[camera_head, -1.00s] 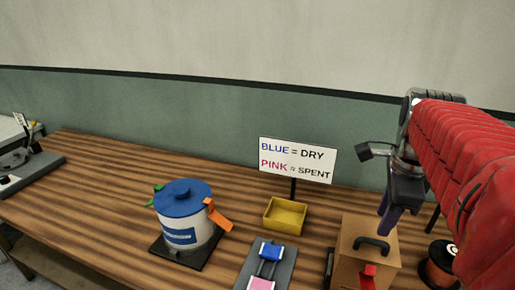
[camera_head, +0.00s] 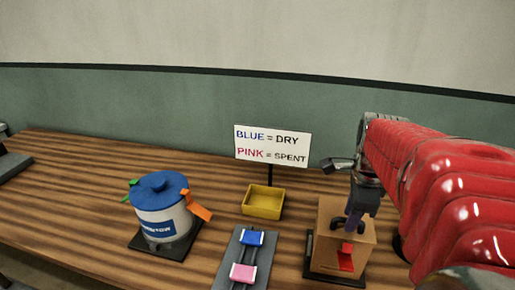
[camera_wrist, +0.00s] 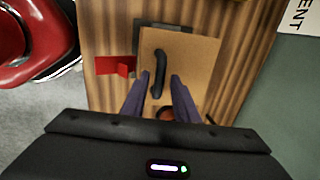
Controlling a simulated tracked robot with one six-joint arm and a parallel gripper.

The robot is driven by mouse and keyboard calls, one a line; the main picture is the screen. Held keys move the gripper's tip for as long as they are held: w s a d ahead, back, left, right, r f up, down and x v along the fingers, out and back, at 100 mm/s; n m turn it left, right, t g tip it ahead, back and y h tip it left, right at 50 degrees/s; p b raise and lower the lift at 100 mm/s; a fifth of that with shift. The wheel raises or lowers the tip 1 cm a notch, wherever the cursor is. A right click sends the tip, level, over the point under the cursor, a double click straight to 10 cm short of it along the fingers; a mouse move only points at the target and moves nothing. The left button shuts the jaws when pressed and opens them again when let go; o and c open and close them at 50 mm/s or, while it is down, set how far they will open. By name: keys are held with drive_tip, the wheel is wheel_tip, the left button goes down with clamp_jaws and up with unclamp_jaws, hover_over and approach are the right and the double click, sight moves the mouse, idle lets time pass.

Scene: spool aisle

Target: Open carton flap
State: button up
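The brown cardboard carton (camera_head: 328,243) stands on the table at the lower right of the head view. A dark handle (camera_head: 337,224) is on its top face and a red tab (camera_head: 346,258) on its front. My gripper (camera_head: 356,213) points down over the carton's top, close to the handle. In the wrist view the carton's top (camera_wrist: 196,62) looks closed. The two purple fingers of my gripper (camera_wrist: 159,82) are apart, one on each side of the handle (camera_wrist: 160,64). I cannot tell whether they touch it. The red tab (camera_wrist: 116,66) shows at left there.
Left of the carton are a rail (camera_head: 229,265) with blue and pink sliders, a yellow tray (camera_head: 263,203) and a white pot with a blue lid (camera_head: 162,215). A sign (camera_head: 272,147) stands behind the tray. Bare table (camera_head: 60,190) lies at left.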

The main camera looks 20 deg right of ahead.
clamp_jaws()
idle(0.3)
drive_tip(key=shift+a, duration=0.1)
drive_tip(key=shift+w+r, duration=0.1)
drive_tip(key=shift+r, duration=0.05)
